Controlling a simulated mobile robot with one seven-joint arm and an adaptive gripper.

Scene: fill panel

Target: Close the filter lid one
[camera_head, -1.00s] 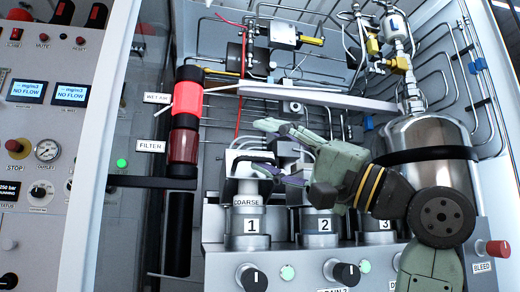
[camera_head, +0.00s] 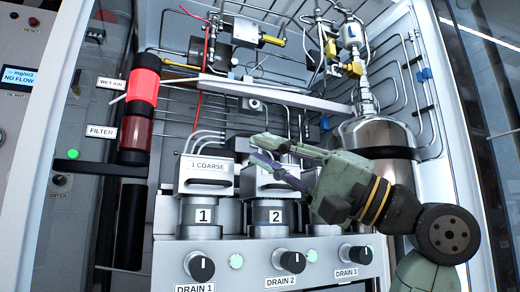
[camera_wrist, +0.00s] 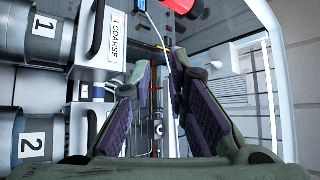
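Filter lid one, a pale block labelled "1 COARSE" (camera_head: 207,170), sits on top of the metal housing marked 1 (camera_head: 202,215). It looks level and seated, but the seam is too small to judge. In the wrist view the lid (camera_wrist: 108,45) is at upper left, beside my fingers. My gripper (camera_head: 257,147) is right of lid one, its fingers pointing left in front of lid two (camera_head: 262,184) and partly hiding it. In the wrist view my gripper (camera_wrist: 163,68) has a gap between its purple-padded fingers and nothing is between them. The fingers appear apart from lid one.
Housing 2 (camera_head: 276,217) stands close to the right of housing 1. Drain knobs (camera_head: 199,266) line the panel below. A pale bar (camera_head: 275,95) and thin pipes cross behind. A steel tank (camera_head: 378,134) stands at right, and a red filter cylinder (camera_head: 145,80) at left.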

